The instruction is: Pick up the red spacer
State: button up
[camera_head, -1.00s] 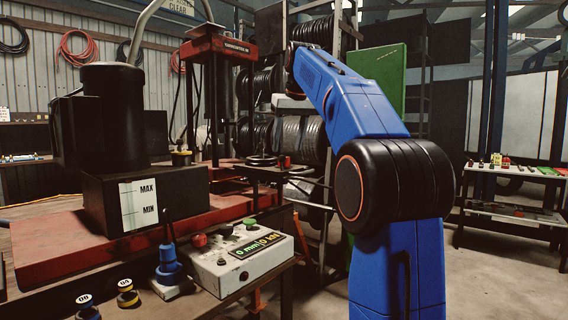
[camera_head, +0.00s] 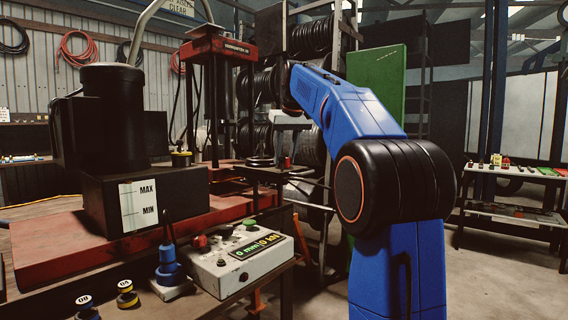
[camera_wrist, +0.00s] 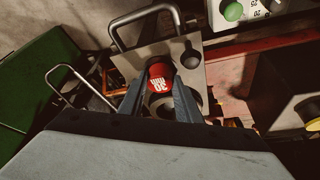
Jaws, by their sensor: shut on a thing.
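The red spacer (camera_wrist: 160,77), a short cylinder with white "30" lettering on its top, stands between the fingers in the wrist view, at a pale plate with round holes (camera_wrist: 188,48). My gripper (camera_wrist: 161,90) is shut on it, one dark finger on each side. In the head view the spacer (camera_head: 286,163) shows as a small red piece at the small stand beside the press. The grey end of my arm is right above it there. I cannot tell whether the spacer still touches the plate.
A metal handle (camera_wrist: 146,20) arches close by the fingers. The control box (camera_head: 240,261) with buttons and the red press (camera_head: 218,47) stand near. Black rings (camera_head: 261,161) lie beside the spacer. A green panel (camera_head: 377,84) stands behind my arm.

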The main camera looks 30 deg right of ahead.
jog(key=shift+r, duration=0.15)
notch_tip(320, 180, up, 8)
jog(key=shift+r, duration=0.85)
